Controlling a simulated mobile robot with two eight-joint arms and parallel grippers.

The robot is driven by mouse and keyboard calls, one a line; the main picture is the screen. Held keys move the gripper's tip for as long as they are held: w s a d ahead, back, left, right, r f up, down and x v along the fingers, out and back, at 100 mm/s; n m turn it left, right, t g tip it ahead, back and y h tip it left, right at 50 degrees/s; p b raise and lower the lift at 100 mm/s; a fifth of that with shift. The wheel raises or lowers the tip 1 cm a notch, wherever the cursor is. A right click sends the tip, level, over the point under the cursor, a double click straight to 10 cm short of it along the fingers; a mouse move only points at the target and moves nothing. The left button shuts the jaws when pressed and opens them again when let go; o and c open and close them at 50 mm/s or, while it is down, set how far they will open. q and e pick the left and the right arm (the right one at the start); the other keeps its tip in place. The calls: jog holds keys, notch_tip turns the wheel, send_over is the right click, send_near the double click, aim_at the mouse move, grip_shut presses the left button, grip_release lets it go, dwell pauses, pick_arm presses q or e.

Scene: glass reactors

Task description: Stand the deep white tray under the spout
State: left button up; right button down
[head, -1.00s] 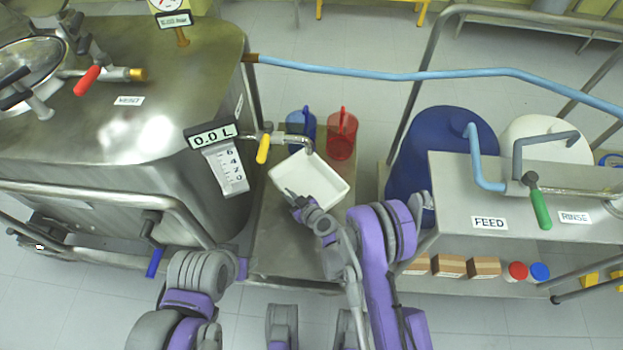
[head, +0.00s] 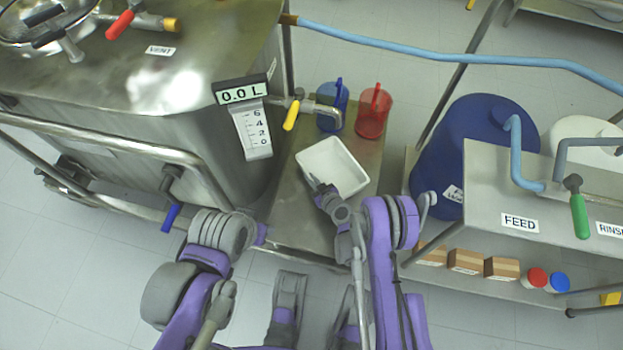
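The deep white tray (head: 333,163) is upright, with its empty inside facing up, over the small metal table (head: 283,218). I cannot tell whether it touches the tabletop. The spout (head: 326,106), with a yellow handle, comes from the steel reactor's side. Its outlet is just beyond the tray's far rim in the picture. My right gripper (head: 316,184) is at the tray's near left wall and appears shut on it, with one finger inside; the other finger is hidden.
A blue jug (head: 331,104) and a red jug (head: 373,113) stand behind the tray. The steel reactor (head: 190,130) with its rail is at left. A blue drum (head: 465,150) and the FEED bench (head: 540,185) are at right. The table's front is clear.

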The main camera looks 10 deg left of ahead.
jog(key=shift+f, duration=0.15)
jog(key=c, duration=1.5)
grip_release()
jog(key=shift+f, duration=0.1)
jog(key=o, duration=0.5)
jog(key=shift+c, duration=0.2)
